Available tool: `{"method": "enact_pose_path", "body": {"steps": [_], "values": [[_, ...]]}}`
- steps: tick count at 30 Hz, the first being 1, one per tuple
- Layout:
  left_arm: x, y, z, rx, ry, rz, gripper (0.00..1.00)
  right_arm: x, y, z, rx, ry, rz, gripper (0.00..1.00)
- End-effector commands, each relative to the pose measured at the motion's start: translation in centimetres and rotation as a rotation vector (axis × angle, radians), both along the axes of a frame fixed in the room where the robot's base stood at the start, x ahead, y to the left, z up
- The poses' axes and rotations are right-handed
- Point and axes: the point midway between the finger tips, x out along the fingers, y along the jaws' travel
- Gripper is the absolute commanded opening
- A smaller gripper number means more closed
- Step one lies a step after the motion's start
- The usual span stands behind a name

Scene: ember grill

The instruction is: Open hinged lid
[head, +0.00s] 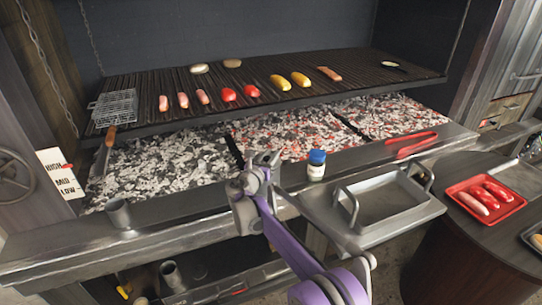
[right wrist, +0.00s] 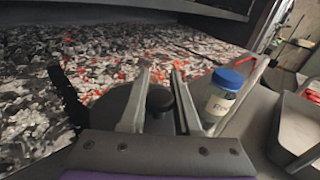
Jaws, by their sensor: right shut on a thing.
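My right gripper (head: 264,160) is over the front ledge of the grill, left of a small jar. In the right wrist view its two fingers (right wrist: 163,82) stand either side of a black round knob (right wrist: 160,98), shut on it. The knob sits at a dark rounded plate (right wrist: 112,104) that looks like the lid, partly hidden by the fingers and gripper body. The lid looks lowered, but its hinge is not visible. In the head view the gripper covers most of this spot. My left gripper is not in view.
The blue-capped jar (head: 316,166) stands close right of the gripper; it also shows in the right wrist view (right wrist: 222,98). A metal tray (head: 378,228) is further right, a red sausage tray (head: 512,207) beyond. Glowing coals (head: 290,135) and a loaded grate (head: 300,99) lie behind.

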Motion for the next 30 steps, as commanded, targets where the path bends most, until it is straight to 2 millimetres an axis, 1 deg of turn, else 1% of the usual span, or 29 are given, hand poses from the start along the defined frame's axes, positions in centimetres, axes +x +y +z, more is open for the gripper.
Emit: {"method": "enact_pose_path", "body": {"steps": [9,18,24,30], "values": [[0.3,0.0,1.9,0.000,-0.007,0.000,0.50,0.8,0.3,1.5,-0.066,0.213,0.002,0.00],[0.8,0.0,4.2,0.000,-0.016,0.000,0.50,1.6,0.6,2.4,-0.129,0.401,0.002,0.00],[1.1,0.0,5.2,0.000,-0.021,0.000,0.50,2.0,0.7,2.6,-0.155,0.476,0.002,0.00],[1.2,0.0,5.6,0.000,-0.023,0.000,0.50,2.1,0.7,2.6,-0.165,0.509,0.001,0.00]]}}
